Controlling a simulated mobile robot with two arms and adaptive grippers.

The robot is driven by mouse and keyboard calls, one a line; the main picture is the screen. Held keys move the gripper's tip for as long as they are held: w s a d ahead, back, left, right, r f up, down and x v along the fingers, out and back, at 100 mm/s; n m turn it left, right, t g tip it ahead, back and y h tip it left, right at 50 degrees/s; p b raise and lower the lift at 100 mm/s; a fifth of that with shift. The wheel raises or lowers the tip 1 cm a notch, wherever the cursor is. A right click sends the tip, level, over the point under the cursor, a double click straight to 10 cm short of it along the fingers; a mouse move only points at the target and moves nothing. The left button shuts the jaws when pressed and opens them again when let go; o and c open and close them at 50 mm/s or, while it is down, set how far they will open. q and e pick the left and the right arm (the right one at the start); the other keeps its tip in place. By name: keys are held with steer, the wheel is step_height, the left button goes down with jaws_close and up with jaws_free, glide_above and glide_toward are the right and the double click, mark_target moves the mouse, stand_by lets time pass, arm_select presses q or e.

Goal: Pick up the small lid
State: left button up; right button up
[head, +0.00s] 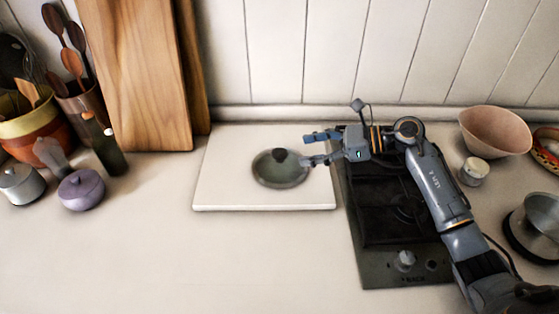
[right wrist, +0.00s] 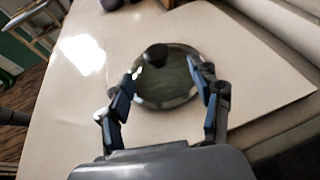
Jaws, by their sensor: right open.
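The small lid (head: 277,172) is a round, dark greenish glass lid with a metal rim and a dark knob. It lies on a white board (head: 230,197) on the counter. My right gripper (head: 310,148) is open just to the right of the lid in the head view, its fingers pointing left toward the knob. In the right wrist view the lid (right wrist: 172,90) lies beyond and between the two open fingertips (right wrist: 162,80), with the knob near its far side. Whether a fingertip touches the lid I cannot tell. My left gripper is not in view.
A dark gas hob (head: 375,215) lies under my right arm. A pink bowl (head: 495,132), a small white jar (head: 474,172) and a metal pot (head: 540,215) stand right. A purple pot (head: 82,190) and utensil holders stand left. The front left counter is clear.

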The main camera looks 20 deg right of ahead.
mark_target(283, 153)
steer(key=x, duration=0.3)
steer(key=shift+p, duration=0.3)
steer(key=shift+w+a, duration=0.1)
steer(key=shift+a, duration=0.15)
steer(key=p+x, duration=0.2)
steer(key=x, duration=0.1)
steer(key=shift+a+r+p, duration=0.1)
steer(key=shift+a+p, duration=0.2)
steer(key=shift+a, duration=0.1)
steer(key=shift+w+a+f, duration=0.2)
steer(key=shift+a+f, duration=0.1)
steer(key=shift+a, duration=0.1)
jaws_close()
